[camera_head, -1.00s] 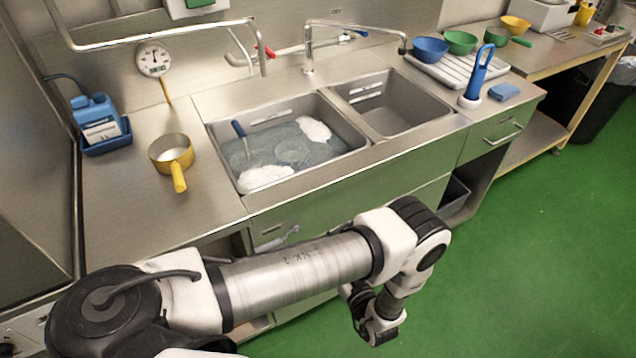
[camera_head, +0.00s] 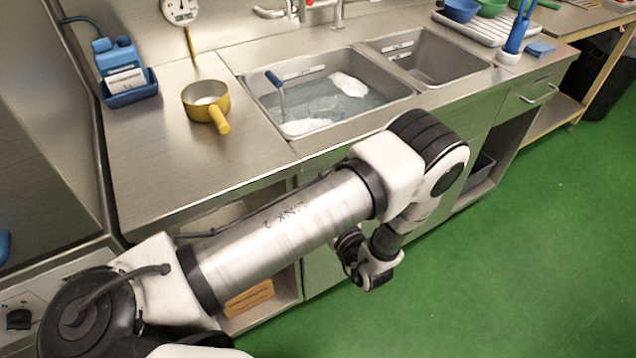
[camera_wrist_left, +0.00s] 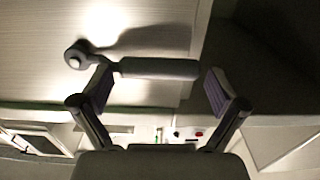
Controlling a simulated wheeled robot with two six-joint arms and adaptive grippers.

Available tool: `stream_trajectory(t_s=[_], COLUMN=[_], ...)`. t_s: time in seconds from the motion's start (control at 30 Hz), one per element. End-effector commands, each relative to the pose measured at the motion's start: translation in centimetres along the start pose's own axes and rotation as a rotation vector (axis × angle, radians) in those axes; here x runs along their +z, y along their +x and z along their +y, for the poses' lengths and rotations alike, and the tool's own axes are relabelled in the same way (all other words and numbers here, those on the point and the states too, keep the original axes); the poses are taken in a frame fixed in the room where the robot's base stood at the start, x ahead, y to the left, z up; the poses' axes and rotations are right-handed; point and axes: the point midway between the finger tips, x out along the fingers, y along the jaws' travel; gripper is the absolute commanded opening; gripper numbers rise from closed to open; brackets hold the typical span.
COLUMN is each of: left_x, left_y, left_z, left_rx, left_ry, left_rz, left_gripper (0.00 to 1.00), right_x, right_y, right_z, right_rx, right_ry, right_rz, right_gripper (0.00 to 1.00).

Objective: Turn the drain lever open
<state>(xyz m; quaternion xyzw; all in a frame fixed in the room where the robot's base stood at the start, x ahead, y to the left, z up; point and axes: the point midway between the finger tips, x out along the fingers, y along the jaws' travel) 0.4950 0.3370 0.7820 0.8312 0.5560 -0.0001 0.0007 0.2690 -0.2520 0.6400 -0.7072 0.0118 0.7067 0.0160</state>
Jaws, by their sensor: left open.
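The drain lever (camera_wrist_left: 160,68) shows in the left wrist view as a grey bar with a round pivot at its left end, against a pale panel. My left gripper (camera_wrist_left: 159,88) is open. Its fingers appear on either side of the lever's bar in the picture, with a gap beside the right finger; depth and contact cannot be told. In the head view my left wrist (camera_head: 378,268) hangs in front of the sink cabinet; the fingertips cannot be made out, and my arm hides the lever. The sink's left basin (camera_head: 395,98) holds cloudy water with white foam. My right gripper is out of view.
A yellow pan (camera_head: 205,104) and a blue bottle in a tray (camera_head: 130,88) stand on the counter left of the sink. A blue-handled tool (camera_head: 275,80) stands in the water. An orange-brown object (camera_head: 250,298) lies in the open shelf below. Green floor at right is clear.

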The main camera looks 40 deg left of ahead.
Motion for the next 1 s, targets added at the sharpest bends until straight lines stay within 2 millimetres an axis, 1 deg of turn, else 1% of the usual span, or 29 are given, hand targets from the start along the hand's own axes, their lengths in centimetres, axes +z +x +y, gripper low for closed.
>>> stream_trajectory(t_s=[0.23, 0.27, 0.3, 0.37, 0.4, 0.47, 0.5, 0.77, 1.0], left_x=[0.0, 0.0, 0.0, 0.0, 0.0, 0.0, 0.0, -0.3, -1.3], left_y=[0.1, 0.1, 0.1, 0.1, 0.1, 0.1, 0.1, 0.1, 0.1], left_z=[0.0, 0.0, 0.0, 0.0, 0.0, 0.0, 0.0, 0.0, 0.2], left_rx=[0.001, 0.001, 0.001, 0.001, 0.001, 0.001, 0.001, 0.000, 0.001], left_ry=[0.000, 0.000, 0.000, 0.000, 0.000, 0.000, 0.000, 0.022, 0.127], left_rz=[0.000, 0.000, 0.000, 0.000, 0.000, 0.000, 0.000, 0.000, 0.000], left_gripper=[0.97, 0.86, 0.72, 0.51, 0.37, 0.15, 0.09, 0.09, 0.09], right_x=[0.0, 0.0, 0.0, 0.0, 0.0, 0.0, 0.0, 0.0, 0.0], right_y=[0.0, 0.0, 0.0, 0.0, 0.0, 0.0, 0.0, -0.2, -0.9], right_z=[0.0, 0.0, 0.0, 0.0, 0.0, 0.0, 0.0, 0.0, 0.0], right_rx=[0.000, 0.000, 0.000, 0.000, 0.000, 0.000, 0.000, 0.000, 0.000], right_ry=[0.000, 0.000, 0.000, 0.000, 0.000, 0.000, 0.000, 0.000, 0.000], right_rz=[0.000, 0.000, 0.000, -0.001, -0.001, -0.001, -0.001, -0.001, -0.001], right_gripper=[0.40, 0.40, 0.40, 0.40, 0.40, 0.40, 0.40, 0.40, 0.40])
